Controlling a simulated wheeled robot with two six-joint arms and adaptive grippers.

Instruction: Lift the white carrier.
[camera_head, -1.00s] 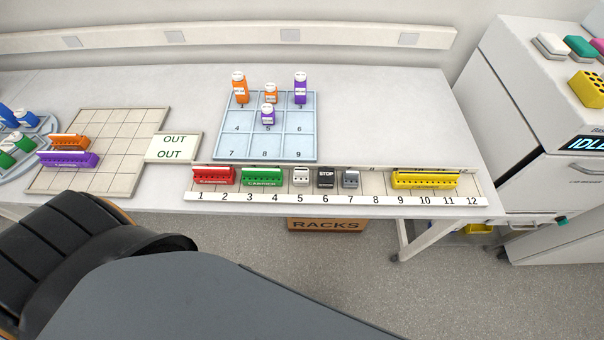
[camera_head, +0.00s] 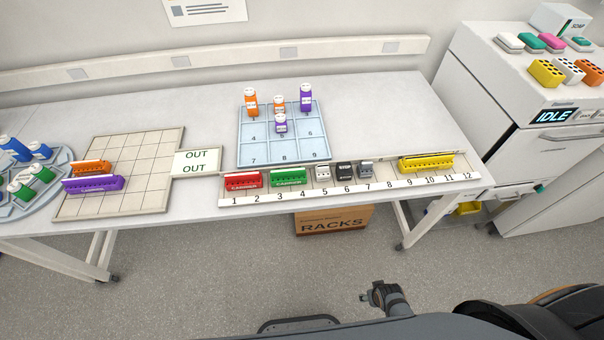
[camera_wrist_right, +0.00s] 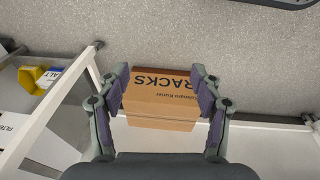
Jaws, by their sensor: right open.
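A small white carrier (camera_head: 323,172) sits near slot 5 of the numbered rail, between the green carrier (camera_head: 288,177) and a small black block marked STOP (camera_head: 344,171). It stands at the front edge of the table. In the right wrist view my right gripper (camera_wrist_right: 162,88) is open, its two fingers spread apart with nothing between them touching. Beyond the fingers is the cardboard RACKS box (camera_wrist_right: 162,100) under the table. The white carrier is not seen in the right wrist view. My left gripper is not in view.
The rail (camera_head: 400,188) also holds a red carrier (camera_head: 243,180), a grey block (camera_head: 366,169) and a yellow carrier (camera_head: 427,162). Behind it is a blue numbered tray (camera_head: 256,146) with bottles. A machine (camera_head: 500,105) stands right. The floor in front is clear.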

